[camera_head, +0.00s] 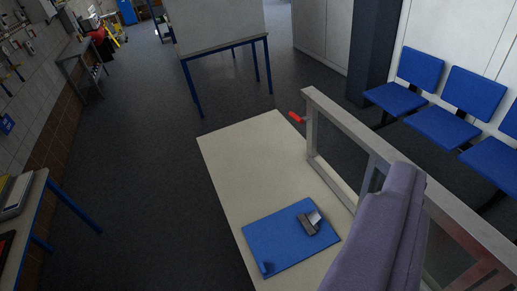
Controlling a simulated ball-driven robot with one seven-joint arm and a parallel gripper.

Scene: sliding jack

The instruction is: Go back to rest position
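My gripper does not show in this view. A pale table (245,150) stands in the middle, with a blue mat (278,243) lying near its lower end. A small black and silver object (310,222) sits on the mat near its right side. A grey metal frame (350,136) of bars runs along the table's right side. A red handle-like piece (297,118) sticks out near the frame's far end. A large purple-grey shape (378,235) at the lower right covers part of the frame and table; I cannot tell what it is.
Blue chairs (443,127) line the right wall beside a dark pillar (374,50). Another table with blue legs (222,45) stands at the back. A desk edge (22,225) is at the lower left. The dark floor (135,165) left of the pale table is clear.

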